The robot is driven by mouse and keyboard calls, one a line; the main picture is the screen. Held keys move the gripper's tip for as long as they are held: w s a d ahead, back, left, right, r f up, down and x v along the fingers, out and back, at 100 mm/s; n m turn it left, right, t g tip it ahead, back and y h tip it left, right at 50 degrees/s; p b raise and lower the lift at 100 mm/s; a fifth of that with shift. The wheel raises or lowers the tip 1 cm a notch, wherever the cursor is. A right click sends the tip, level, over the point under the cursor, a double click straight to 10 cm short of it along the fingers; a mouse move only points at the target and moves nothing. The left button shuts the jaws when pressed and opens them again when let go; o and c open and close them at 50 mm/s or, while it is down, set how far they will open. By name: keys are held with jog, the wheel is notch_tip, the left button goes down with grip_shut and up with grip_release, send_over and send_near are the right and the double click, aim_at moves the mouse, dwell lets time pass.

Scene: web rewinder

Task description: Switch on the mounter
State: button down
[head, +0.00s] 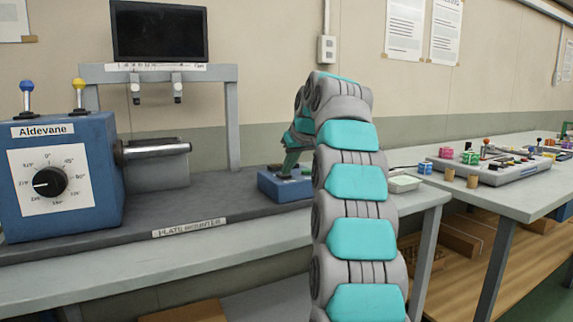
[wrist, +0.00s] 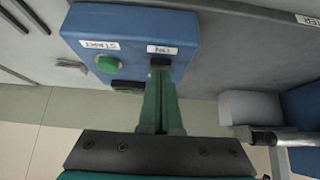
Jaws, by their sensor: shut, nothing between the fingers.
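The mounter's blue control box (head: 270,187) sits on the dark bench top, left of my arm in the head view. It also shows in the wrist view (wrist: 185,30), with a green button (wrist: 108,64) beside a START label (wrist: 99,45). A second white label (wrist: 162,50), which seems to read ON, is right at my fingertips. My gripper (wrist: 160,72) is shut and empty, its green fingers pointing at the box just by that label. The fingers hide what lies beneath them; whether they touch is unclear. A dark part (wrist: 128,88) shows beside the fingers.
The blue Aldevane unit (head: 65,175) with a dial and a metal roller (head: 155,149) stands left. A grey frame carries a dark monitor (head: 160,32) behind. A white tray (head: 404,183) lies right of my arm. Another bench with a control panel (head: 500,170) stands farther right.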

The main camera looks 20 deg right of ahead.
jog(key=shift+f, duration=0.1)
jog(key=shift+f+t+b, duration=0.3)
jog(key=shift+f+b, duration=0.15)
jog(key=shift+b, duration=0.8)
jog(key=shift+s, duration=0.15)
jog(key=shift+r, duration=0.25)
jog(key=shift+r, duration=0.1)
jog(key=shift+r+p, duration=0.7)
jog(key=shift+p, duration=0.05)
jog(key=shift+r, duration=0.1)
